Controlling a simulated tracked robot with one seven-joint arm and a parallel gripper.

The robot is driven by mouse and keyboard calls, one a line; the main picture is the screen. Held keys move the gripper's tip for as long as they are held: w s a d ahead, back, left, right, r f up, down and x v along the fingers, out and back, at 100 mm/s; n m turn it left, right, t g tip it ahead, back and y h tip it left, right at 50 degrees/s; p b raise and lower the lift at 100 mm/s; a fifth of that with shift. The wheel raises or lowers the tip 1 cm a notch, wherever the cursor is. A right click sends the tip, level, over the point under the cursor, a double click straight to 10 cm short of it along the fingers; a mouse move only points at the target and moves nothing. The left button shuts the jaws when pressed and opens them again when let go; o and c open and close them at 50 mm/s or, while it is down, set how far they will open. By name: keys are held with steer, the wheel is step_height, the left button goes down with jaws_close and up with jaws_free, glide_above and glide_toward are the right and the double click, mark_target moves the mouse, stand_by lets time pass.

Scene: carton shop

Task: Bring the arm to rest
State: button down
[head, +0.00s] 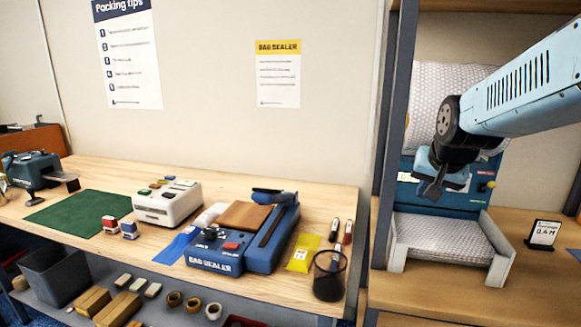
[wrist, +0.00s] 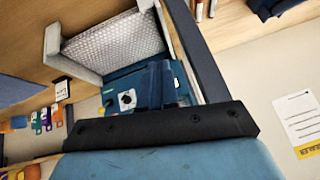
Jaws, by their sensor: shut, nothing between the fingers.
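My gripper (head: 433,188) hangs at the end of my light blue arm on the right of the head view. It is shut and empty. It is in front of a blue machine (head: 400,190) with a bubble-wrap tray, and hides part of that machine. I cannot tell how far apart they are. In the wrist view my gripper (wrist: 160,85) shows dark, with the blue machine (wrist: 122,80) and its knob beyond it.
A grey shelf post (head: 392,130) stands left of my gripper. A small sign (head: 543,233) stands on the right-hand bench. The bag sealer (head: 235,255), a white device (head: 167,204) and a mesh bin (head: 329,275) are on the left bench. Open air lies above the left bench.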

steer(key=s+a+n, duration=0.2)
steer(key=s+a, duration=0.1)
steer(key=s, duration=0.4)
steer(key=s+a+n+g, duration=0.1)
steer(key=s+a+n, duration=0.1)
steer(key=s, duration=0.6)
steer(key=shift+a+r+n+y, duration=0.35)
steer(key=shift+a+n+y, duration=0.05)
steer(key=shift+s, duration=0.1)
stand_by(0.4)
